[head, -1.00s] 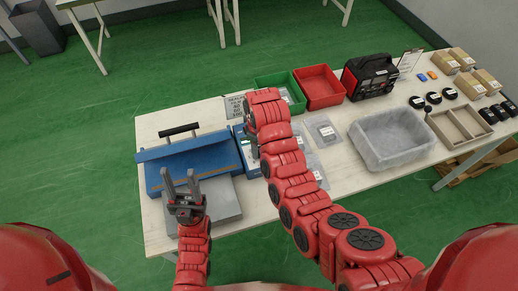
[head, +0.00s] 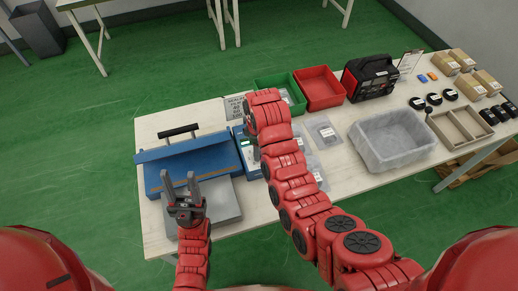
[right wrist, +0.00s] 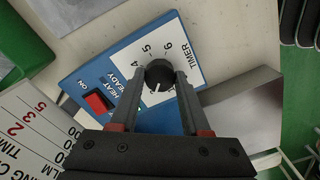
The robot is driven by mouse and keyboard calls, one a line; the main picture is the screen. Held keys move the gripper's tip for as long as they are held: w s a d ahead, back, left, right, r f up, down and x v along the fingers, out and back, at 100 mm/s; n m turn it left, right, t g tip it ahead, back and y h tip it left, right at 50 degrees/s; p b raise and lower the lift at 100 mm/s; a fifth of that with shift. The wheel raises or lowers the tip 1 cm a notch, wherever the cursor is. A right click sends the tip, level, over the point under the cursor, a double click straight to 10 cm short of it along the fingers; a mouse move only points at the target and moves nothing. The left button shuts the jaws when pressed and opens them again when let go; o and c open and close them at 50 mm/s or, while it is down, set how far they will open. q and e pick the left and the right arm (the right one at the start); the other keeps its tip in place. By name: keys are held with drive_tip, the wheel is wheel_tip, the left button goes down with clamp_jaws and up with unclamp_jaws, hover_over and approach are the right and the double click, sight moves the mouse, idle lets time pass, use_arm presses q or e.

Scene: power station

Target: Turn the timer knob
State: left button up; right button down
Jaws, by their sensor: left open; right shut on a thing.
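The black timer knob (right wrist: 159,74) sits on a white dial marked with numbers and TIMER, on a blue control panel (right wrist: 124,62), in the right wrist view. My right gripper (right wrist: 166,80) has its two fingers on either side of the knob, shut on it. In the head view my right arm covers the knob, and part of the blue control box (head: 244,150) shows beside it. My left gripper (head: 182,182) is open and empty above the grey plate in front of the blue sealer (head: 180,155).
A red switch (right wrist: 97,102) is on the panel near the knob. A printed sign (head: 235,107) stands behind the control box. Green (head: 262,82) and red (head: 319,86) bins are at the table's back. A translucent tub (head: 392,138) is to the right.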

drive_tip(key=shift+c, duration=1.9)
unclamp_jaws()
drive_tip(key=shift+r+p, duration=0.5)
drive_tip(key=shift+r, duration=0.05)
wheel_tip(320, 180, up, 16)
drive_tip(key=p, duration=1)
drive_tip(key=shift+r, duration=0.15)
